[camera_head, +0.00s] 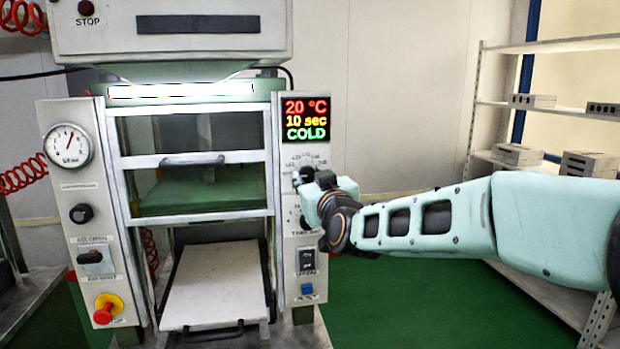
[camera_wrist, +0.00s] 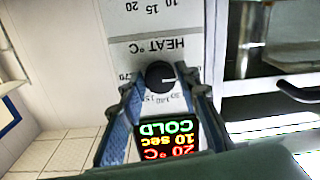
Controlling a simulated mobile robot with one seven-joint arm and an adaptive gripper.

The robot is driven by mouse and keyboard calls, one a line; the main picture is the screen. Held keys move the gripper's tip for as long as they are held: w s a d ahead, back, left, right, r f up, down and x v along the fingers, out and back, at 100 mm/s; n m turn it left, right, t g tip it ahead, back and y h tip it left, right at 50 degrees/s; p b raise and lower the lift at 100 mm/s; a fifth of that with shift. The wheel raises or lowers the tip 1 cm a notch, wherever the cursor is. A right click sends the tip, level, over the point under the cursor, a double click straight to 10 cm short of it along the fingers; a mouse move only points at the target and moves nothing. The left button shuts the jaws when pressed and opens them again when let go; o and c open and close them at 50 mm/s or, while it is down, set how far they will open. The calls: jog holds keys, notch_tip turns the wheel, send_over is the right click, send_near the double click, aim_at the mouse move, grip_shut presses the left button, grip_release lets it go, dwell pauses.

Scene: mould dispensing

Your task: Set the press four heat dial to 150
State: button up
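The press's black heat dial (camera_wrist: 160,76) sits under the upside-down HEAT °C label in the wrist view. Its white pointer line points to the right there. My gripper (camera_wrist: 162,82) faces the panel with one finger on each side of the dial; whether the fingertips touch it is unclear. In the head view my gripper (camera_head: 310,182) is at the heat dial (camera_head: 306,173) and hides part of it and its scale. The display (camera_head: 306,119) reads 20 °C, 10 sec, COLD; it also shows inverted in the wrist view (camera_wrist: 168,138).
The timer dial (camera_head: 304,222) is just below my gripper, partly hidden. A black switch (camera_head: 307,260) and a blue button (camera_head: 307,289) are lower on the panel. The press window and its handle (camera_head: 192,161) are to the left. Shelves (camera_head: 555,45) stand at the right.

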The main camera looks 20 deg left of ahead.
jog(key=c, duration=0.6)
jog(key=shift+c, duration=0.2)
